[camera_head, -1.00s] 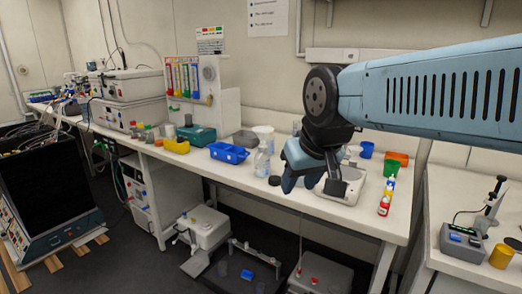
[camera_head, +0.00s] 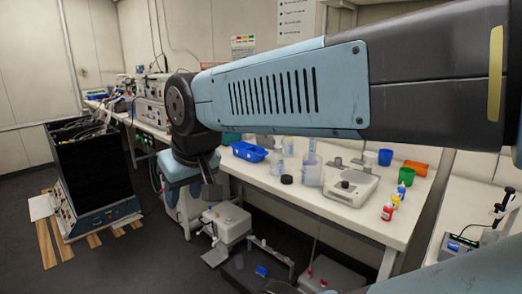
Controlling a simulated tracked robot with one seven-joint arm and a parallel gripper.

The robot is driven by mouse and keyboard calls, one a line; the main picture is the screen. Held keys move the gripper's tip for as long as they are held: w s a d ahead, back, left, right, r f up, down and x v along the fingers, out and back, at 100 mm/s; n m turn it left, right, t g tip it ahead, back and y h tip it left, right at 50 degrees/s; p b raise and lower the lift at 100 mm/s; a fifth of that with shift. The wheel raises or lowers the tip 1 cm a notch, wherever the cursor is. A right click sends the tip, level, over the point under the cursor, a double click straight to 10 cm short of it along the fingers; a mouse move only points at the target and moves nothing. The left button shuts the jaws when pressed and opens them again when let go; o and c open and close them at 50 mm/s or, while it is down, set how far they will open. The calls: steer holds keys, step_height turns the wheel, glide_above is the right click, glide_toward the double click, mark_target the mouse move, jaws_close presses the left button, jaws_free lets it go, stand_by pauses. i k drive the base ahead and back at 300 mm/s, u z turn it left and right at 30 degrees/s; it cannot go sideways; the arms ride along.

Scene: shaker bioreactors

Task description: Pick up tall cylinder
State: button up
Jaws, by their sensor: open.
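A tall, clear, narrow cylinder (camera_head: 311,149) stands upright on the white bench, behind or within a wider clear vessel (camera_head: 313,173); I cannot tell which. Its lower part is hard to make out. My gripper (camera_head: 208,190) hangs from the blue arm at the left, in front of the bench edge and well to the left of the cylinder in the picture. It is open, and I see nothing held in it.
A blue bin (camera_head: 249,153), a clear bottle (camera_head: 277,166) and a black round cap (camera_head: 286,179) are left of the cylinder. A white stirrer-like device (camera_head: 350,188) is right of it. Small dropper bottles (camera_head: 388,212) stand near the front edge. My arm hides the back wall area.

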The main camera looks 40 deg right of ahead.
mark_target(313, 144)
steer(key=u, duration=0.55)
steer(key=i, duration=2.1)
steer(key=z, duration=1.15)
steer(key=i, duration=0.15)
steer(key=z, duration=2.55)
steer(key=i, duration=0.3)
steer(key=z, duration=0.15)
